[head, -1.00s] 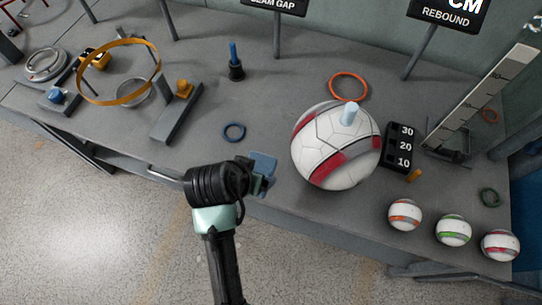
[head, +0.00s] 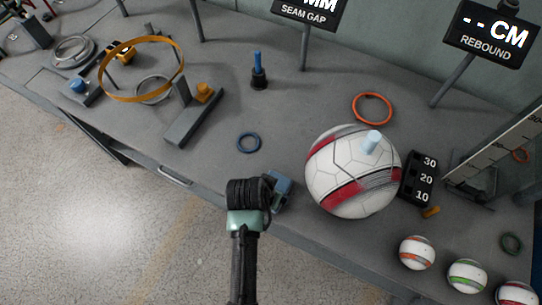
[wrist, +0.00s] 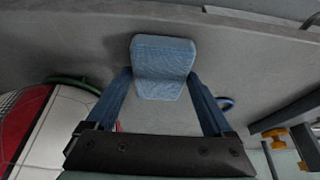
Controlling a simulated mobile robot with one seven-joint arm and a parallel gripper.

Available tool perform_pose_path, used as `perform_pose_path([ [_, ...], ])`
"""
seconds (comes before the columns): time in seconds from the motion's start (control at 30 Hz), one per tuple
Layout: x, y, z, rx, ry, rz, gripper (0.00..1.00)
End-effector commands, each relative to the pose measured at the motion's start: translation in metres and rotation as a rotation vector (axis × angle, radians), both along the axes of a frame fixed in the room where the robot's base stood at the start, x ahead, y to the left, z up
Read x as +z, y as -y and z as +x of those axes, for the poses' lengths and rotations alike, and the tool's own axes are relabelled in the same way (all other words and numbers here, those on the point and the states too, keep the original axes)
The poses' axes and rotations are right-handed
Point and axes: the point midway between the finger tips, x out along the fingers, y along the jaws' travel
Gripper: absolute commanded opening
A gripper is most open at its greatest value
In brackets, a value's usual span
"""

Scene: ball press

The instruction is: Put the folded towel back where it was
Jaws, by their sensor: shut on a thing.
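The folded towel (wrist: 163,62) is a blue, textured pad. In the wrist view it sits between the two blue fingers of my gripper (wrist: 162,78), which is shut on it. In the head view my gripper (head: 279,190) is at the front edge of the bench, left of the large ball, with its black wrist hiding part of it. The towel cannot be clearly told from the blue fingers there. Whether the towel touches the bench cannot be told.
A large white and red ball (head: 352,172) stands close right of my gripper. A blue ring (head: 248,142) lies behind it, and an orange ring (head: 372,108) lies behind the ball. Smaller balls (head: 417,252) stand at the front right. Bench top between blue ring and ball is clear.

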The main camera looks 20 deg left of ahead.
Motion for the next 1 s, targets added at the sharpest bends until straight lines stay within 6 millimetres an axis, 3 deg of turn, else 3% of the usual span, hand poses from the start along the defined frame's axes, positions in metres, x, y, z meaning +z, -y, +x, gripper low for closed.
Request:
perform_pose_path([
  [0.33,-0.004,0.000,0.000,0.000,0.000,-0.001,0.32],
  [0.37,-0.004,0.000,0.000,0.000,0.000,-0.001,0.90],
  [0.43,-0.003,0.000,0.000,0.000,0.000,-0.001,1.00],
  [0.77,0.004,0.000,-0.001,0.000,0.002,0.000,1.00],
  [1.0,0.043,-0.001,-0.016,0.000,0.004,0.001,1.00],
])
